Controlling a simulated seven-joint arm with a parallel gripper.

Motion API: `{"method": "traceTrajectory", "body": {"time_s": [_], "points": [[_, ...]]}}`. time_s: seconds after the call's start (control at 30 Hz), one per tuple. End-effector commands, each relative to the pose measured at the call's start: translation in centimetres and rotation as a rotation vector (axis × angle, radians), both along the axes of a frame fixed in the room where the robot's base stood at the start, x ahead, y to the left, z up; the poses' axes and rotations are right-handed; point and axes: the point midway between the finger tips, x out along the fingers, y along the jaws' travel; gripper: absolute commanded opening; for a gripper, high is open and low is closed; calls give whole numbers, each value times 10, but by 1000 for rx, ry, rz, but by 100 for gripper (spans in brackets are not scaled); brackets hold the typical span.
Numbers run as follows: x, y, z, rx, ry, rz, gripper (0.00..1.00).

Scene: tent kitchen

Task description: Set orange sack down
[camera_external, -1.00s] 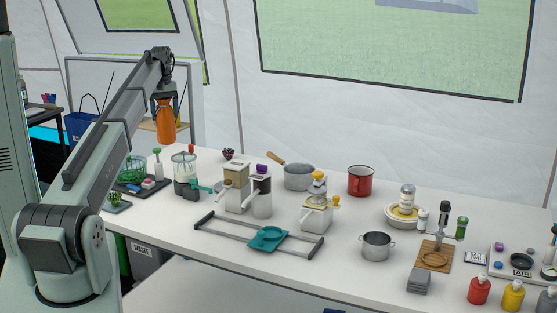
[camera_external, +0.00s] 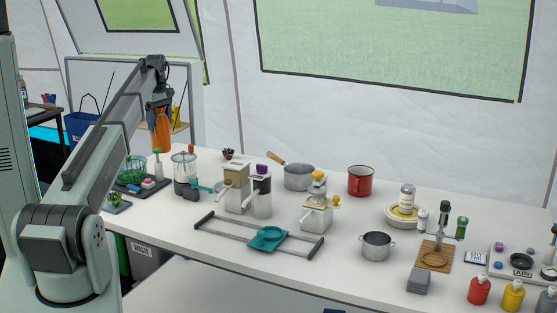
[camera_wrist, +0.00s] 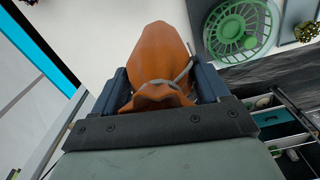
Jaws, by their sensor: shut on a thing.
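The orange sack (camera_external: 161,131) hangs upright from my gripper (camera_external: 160,104) at the back left of the table in the external view. My gripper is shut on the sack's tied neck. In the wrist view the sack (camera_wrist: 160,55) fills the space between the two fingers, with a grey tie around its neck. The sack's lower end is near the back left table edge in the external view; I cannot tell whether it touches anything.
The basket also shows in the wrist view (camera_wrist: 238,28). Dispensers (camera_external: 237,185), a grey pan (camera_external: 299,177) and a red mug (camera_external: 361,181) stand further right. White tabletop beside the sack looks clear.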

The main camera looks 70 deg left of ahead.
Motion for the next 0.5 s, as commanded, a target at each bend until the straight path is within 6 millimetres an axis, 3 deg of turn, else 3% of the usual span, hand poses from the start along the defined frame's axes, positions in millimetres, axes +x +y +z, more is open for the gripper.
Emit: {"method": "traceTrajectory", "body": {"time_s": [0.2, 0.5], "points": [[0, -1, -35, -1, 1, -1, 36], [0, 0, -61, -1, 1, -2, 36]]}}
